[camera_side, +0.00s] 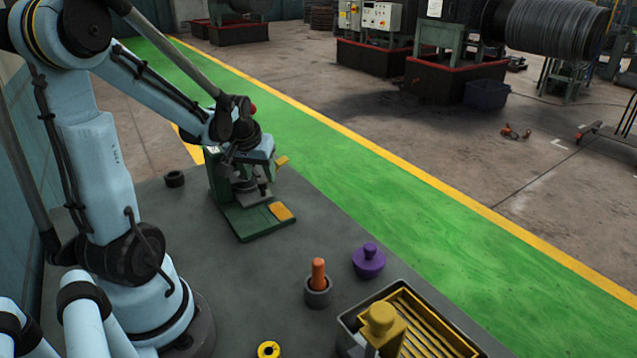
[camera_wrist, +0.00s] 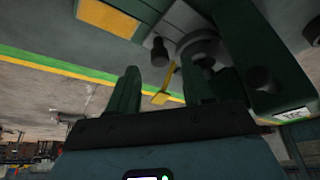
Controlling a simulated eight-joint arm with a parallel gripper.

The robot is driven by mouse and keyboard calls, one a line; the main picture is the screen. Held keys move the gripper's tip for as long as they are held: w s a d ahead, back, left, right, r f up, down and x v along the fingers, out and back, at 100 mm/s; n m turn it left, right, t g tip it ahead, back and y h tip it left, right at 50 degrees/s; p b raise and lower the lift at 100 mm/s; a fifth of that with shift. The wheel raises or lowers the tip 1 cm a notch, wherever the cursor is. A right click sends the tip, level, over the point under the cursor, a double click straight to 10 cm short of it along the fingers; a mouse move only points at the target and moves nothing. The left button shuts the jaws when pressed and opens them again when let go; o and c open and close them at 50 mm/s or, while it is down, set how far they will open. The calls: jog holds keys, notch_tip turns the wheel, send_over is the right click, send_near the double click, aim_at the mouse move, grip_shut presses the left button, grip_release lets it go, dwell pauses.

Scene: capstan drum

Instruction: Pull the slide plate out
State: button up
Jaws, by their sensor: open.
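A green press-like fixture (camera_side: 226,182) stands on the grey bench in the side view, with a flat green base. A yellow tab (camera_side: 283,160), which looks like the end of the slide plate, sticks out on its far right side. In the wrist view the yellow tab (camera_wrist: 162,97) hangs on a thin yellow strip, in the gap between my fingers as seen. My gripper (camera_wrist: 160,70) is open, with its two dark green fingers apart. I cannot tell whether they touch the tab. In the side view my wrist hides part of the fixture.
A yellow pad (camera_side: 281,211) lies on the fixture's base. A black ring (camera_side: 174,179), an orange peg in a grey cup (camera_side: 318,292), a purple knobbed piece (camera_side: 368,261) and a yellow slotted tray (camera_side: 430,330) are on the bench. The bench between fixture and cup is clear.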

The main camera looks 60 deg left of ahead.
jog(key=shift+x, duration=1.35)
grip_shut()
